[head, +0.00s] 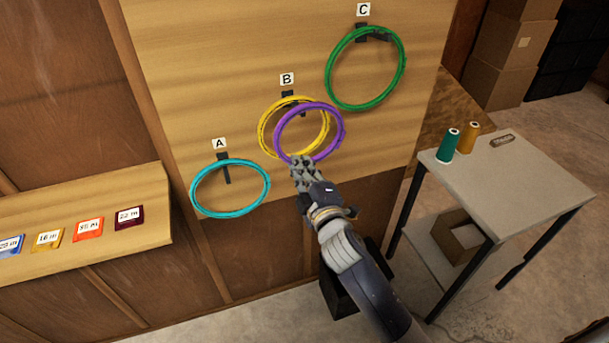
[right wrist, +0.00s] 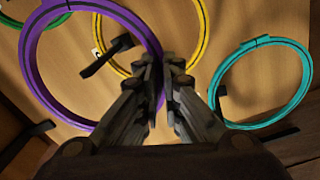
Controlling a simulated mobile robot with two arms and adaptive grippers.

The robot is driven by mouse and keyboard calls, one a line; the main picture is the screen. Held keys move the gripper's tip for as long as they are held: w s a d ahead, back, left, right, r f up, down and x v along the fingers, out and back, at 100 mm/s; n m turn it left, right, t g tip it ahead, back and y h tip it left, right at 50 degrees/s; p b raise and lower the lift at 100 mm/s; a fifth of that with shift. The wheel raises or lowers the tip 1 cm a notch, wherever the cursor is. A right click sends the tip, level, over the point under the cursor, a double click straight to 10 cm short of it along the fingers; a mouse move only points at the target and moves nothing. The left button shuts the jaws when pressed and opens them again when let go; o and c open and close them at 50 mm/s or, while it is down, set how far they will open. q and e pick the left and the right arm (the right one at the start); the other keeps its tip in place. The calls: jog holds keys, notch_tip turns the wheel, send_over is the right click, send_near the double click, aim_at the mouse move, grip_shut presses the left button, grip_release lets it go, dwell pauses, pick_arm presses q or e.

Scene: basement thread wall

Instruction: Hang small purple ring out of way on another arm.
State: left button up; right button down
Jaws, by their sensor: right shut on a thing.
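The purple ring (head: 342,137) is at arm B, in front of the yellow ring (head: 263,130) and overlapping it. My right gripper (head: 301,163) is shut on the purple ring's lower edge; its jaws also close around it in the right wrist view (right wrist: 165,72). The yellow ring hangs on arm B (head: 288,96). In the right wrist view, a black arm (right wrist: 105,57) shows inside the purple ring's outline; I cannot tell whether it passes through the ring. The teal ring (head: 230,215) hangs on arm A (head: 226,172). The green ring (head: 365,107) hangs on arm C (head: 380,36).
A small table (head: 530,185) with a green spool (head: 448,146) and an orange spool (head: 468,138) stands right of the board. A ledge (head: 120,185) with several colored labelled cards is at the left. Cardboard boxes (head: 515,60) are stacked at the back right.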

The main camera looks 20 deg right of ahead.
jog(key=shift+w+f, duration=0.25)
jog(key=shift+w, duration=0.6)
pick_arm(q)
jog(key=shift+w+d+f+b, duration=0.1)
jog(key=shift+w+f+b, duration=0.05)
jog(key=shift+f+b, duration=1.2)
jog(key=shift+w+d+f+b, duration=0.1)
jog(key=shift+w+f+b, duration=0.05)
jog(key=shift+f+b, duration=1.15)
pick_arm(e)
jog(key=w+f, duration=0.3)
jog(key=w, duration=0.2)
jog(key=shift+w, duration=0.3)
pick_arm(q)
jog(key=shift+w+a+f, duration=0.1)
pick_arm(e)
jog(key=shift+a, duration=0.1)
jog(key=c, duration=1.7)
grip_release()
jog(key=shift+o, duration=0.9)
jog(key=shift+f, duration=0.1)
